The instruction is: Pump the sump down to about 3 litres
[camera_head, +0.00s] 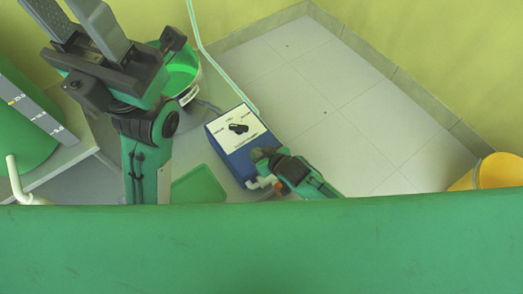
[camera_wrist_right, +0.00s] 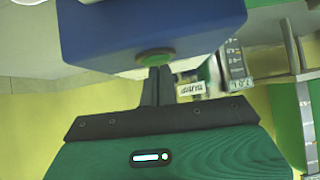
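A blue control box (camera_head: 228,155) stands on the floor in the head view, with a white top panel and a black rotary knob (camera_head: 238,128). The panel lettering is too small to read. My right gripper (camera_head: 262,158) is at the box's near side. In the right wrist view its fingers (camera_wrist_right: 157,72) are together, with their tips at a round greenish button (camera_wrist_right: 155,57) on the blue box (camera_wrist_right: 190,25); I cannot tell whether it is pressed. A round vessel of green liquid (camera_head: 182,72) stands behind my left gripper (camera_head: 68,12), whose two grey fingers are apart and empty.
A large green cylinder (camera_head: 20,125) with a grey scale (camera_head: 38,117) stands at the left. A green tray (camera_head: 198,186) lies near the box. A yellow container (camera_head: 497,171) is at the right. The tiled floor (camera_head: 350,110) between is clear. A pale hose (camera_head: 215,65) runs behind the box.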

